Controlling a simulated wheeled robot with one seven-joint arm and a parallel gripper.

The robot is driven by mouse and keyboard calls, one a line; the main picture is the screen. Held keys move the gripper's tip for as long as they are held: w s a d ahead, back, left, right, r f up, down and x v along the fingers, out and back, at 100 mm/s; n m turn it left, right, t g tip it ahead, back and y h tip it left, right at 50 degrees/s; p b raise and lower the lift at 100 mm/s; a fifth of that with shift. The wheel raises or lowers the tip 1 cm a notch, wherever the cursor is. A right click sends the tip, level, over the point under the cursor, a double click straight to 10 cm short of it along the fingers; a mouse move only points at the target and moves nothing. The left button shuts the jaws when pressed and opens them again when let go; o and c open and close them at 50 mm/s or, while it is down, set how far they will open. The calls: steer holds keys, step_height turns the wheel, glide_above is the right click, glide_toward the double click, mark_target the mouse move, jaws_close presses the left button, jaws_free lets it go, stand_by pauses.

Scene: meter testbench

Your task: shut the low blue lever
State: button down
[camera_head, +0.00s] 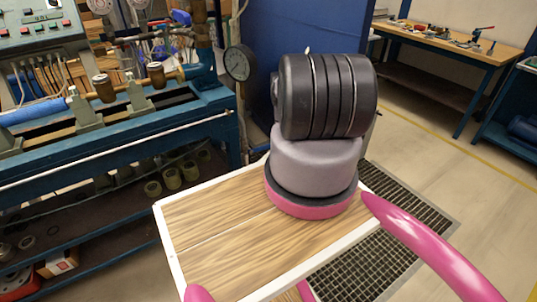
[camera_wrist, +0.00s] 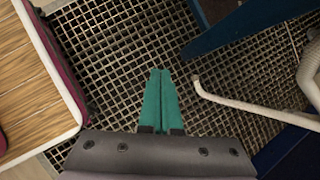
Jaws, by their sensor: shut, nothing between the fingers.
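My gripper (camera_wrist: 160,73) shows in the wrist view with its two teal fingers pressed together and nothing between them. It is above a dark floor grating, and I cannot tell its height. In the head view the gripper is hidden behind my own arm. No low blue lever is clearly visible in the wrist view. In the head view, small blue parts (camera_head: 180,33) show among the fittings at the back of the test bench (camera_head: 120,142), but I cannot tell whether one is the low lever.
A pale bent rod (camera_wrist: 255,109) lies just right of the fingers, beside blue framework (camera_wrist: 248,22). The floor grating (camera_head: 345,268) is below. A workbench with tools (camera_head: 460,42) is at the far right.

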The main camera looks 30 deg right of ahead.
mark_target(260, 149)
steer(key=w+d+r+m+t+h, duration=0.2)
steer(key=w+d+r+m+t, duration=0.1)
steer(key=d+r+m+t, duration=0.3)
steer(key=w+d+r+m+t+h, duration=0.1)
steer(key=w+d+r+m+t, duration=0.3)
steer(key=d+r+m, duration=0.35)
steer(key=w, duration=0.8)
steer(key=shift+w+n, duration=0.4)
steer(key=shift+n, duration=0.05)
steer(key=shift+r, duration=0.1)
